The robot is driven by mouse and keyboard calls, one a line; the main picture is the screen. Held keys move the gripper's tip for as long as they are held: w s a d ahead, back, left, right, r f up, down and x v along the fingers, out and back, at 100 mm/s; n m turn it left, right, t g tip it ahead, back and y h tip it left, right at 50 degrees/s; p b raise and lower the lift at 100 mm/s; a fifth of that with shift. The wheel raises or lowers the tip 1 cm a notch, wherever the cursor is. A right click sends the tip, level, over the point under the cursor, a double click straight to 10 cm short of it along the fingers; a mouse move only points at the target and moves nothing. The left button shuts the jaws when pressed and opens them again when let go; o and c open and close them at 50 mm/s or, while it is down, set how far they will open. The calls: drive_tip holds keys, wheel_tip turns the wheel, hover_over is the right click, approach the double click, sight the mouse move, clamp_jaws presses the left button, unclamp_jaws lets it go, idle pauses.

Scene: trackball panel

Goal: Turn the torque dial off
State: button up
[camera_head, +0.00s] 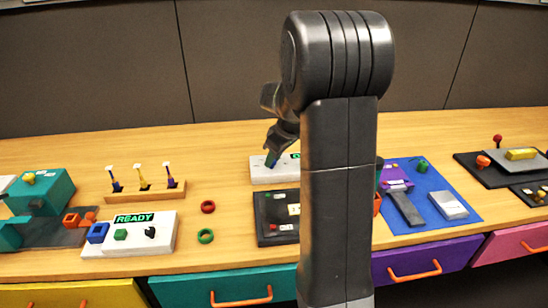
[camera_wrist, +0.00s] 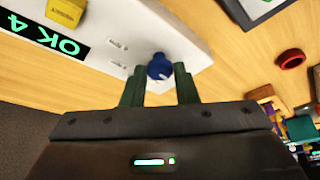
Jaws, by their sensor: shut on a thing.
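A white panel (camera_wrist: 190,40) carries a dark display (camera_wrist: 45,35) with green text reading "OK 4", and a yellow block. Near its edge is a round blue dial (camera_wrist: 159,66) with a small pale mark. Its label is too small to read. My gripper (camera_wrist: 159,82) has its two green fingers on either side of the blue dial and is shut on it. In the head view my gripper (camera_head: 272,162) reaches down onto the white panel (camera_head: 264,179) at the back of the bench. My own arm hides the panel's right part there.
A dark board (camera_head: 265,238) lies in front of the panel. Red (camera_head: 208,207) and green (camera_head: 205,236) rings lie to its left. A white box (camera_head: 160,243) with a "READY" display is further left. A blue mat (camera_head: 450,222) with parts is right of my arm.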

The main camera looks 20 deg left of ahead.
drive_tip(key=o, duration=1)
drive_tip(key=shift+r, duration=0.1)
drive_tip(key=p+v, duration=0.1)
drive_tip(key=v, duration=1.2)
drive_tip(key=shift+d+r, duration=0.15)
drive_tip(key=shift+r, duration=0.15)
drive_tip(key=shift+f, duration=0.1)
drive_tip(key=b+x, duration=0.1)
drive_tip(key=x, duration=1.2)
drive_tip(key=shift+a+f, duration=0.2)
drive_tip(key=shift+f, duration=0.1)
